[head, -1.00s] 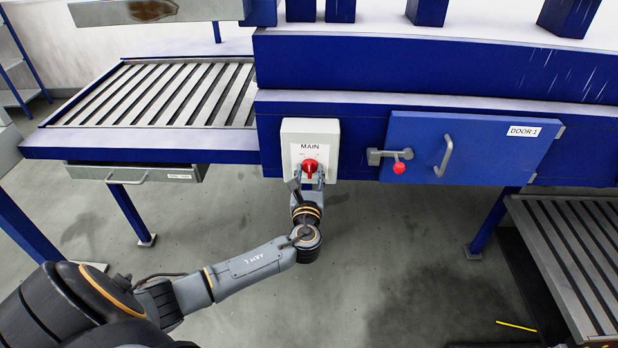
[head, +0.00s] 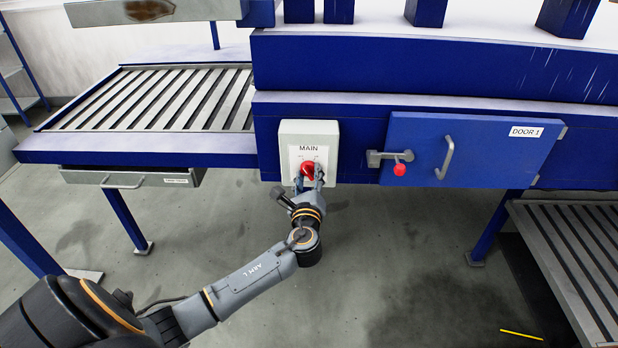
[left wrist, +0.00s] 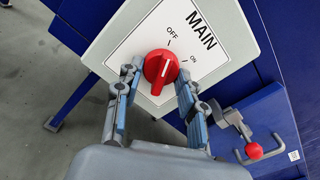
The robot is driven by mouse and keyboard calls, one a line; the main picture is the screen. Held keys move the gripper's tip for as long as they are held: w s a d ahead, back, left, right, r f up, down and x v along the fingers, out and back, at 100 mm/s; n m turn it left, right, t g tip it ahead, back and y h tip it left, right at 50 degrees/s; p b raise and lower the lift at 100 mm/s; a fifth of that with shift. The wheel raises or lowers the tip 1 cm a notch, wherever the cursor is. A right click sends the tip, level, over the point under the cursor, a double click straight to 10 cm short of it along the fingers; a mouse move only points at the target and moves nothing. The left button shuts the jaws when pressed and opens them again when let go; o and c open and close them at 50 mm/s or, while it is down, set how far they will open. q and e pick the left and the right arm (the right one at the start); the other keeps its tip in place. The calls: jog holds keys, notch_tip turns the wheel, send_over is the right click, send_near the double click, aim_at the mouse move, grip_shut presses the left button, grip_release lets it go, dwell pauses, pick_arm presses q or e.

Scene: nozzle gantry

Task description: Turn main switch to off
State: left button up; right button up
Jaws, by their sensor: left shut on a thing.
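The main switch is a red rotary knob (head: 307,169) on a pale box (head: 326,137) marked MAIN, fixed to the blue machine front. In the left wrist view the knob (left wrist: 157,64) sits between OFF and ON marks on a white plate. My left gripper (head: 309,178) reaches the knob from below, one finger on each side. My right gripper is not in view.
Right of the box is a blue door (head: 490,150) labelled DOOR 1, with a handle and a red-knobbed latch (head: 399,169). A slatted conveyor (head: 160,97) and a drawer (head: 130,179) are at left. Another slatted conveyor (head: 570,250) stands low at right. Floor below the box is clear.

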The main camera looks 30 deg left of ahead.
pick_arm(q)
jog(key=o, duration=1.2)
jog(key=shift+c, duration=0.2)
jog(key=v, duration=1.2)
jog(key=shift+a, duration=0.1)
